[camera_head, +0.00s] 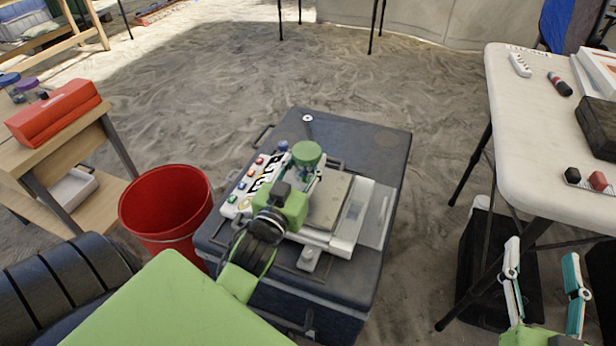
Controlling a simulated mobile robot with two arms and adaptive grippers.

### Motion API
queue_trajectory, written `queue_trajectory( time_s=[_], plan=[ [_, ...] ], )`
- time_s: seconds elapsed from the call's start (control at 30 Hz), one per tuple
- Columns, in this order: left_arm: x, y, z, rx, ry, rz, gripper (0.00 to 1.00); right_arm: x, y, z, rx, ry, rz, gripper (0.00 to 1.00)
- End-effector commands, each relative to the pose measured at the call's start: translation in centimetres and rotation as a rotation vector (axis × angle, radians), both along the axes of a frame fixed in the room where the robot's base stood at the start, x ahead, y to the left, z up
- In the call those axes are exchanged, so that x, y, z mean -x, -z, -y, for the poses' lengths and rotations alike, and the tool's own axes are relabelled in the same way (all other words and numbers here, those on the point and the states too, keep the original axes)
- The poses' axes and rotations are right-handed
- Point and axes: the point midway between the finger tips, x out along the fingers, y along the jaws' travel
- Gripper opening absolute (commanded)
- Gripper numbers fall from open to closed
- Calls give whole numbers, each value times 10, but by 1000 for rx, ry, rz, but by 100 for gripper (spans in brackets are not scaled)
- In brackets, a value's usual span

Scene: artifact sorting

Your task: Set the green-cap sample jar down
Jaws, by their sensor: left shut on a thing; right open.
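The green-cap sample jar (307,152) is above the dark blue case (385,150), beyond the scale-like device (352,235). My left gripper (308,174) reaches over the device and is shut on the jar. The gripper and arm hide most of the jar below its cap, so I cannot tell whether its base touches anything. My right gripper (541,268) is open and empty at the lower right, beside the white table.
A white panel with coloured knobs (252,182) lies left of the device. A red bucket (165,205) stands left of the case. A wooden table (45,150) holds a red box (55,112). The white table (530,150) is on the right. The case's far right corner looks clear.

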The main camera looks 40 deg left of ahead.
Motion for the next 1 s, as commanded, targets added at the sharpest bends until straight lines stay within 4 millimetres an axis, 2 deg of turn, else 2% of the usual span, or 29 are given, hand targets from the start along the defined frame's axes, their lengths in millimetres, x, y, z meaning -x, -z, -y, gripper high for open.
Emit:
queue_trajectory(
  time_s=[0.17, 0.33, 0.5, 0.6, 0.73, 1.0],
  plan=[
    [1, 5, 4, 0, 0, 1, 11, 1, -13, -1, -17, -3, 62, 52],
    [1, 19, 6, -1, 0, 0, 11, 10, -47, -4, -63, -14, 233, 52],
    [1, 31, 6, -2, 0, 1, 11, 27, -84, -4, -115, -25, 419, 52],
    [1, 35, 6, -1, 0, 1, 11, 36, -98, -3, -136, -29, 491, 52],
    [1, 36, 6, -1, 0, 1, 11, 42, -107, -3, -148, -30, 535, 52],
    [1, 36, 6, -1, 0, 1, 11, 43, -108, -2, -149, -30, 537, 52]
  ],
)
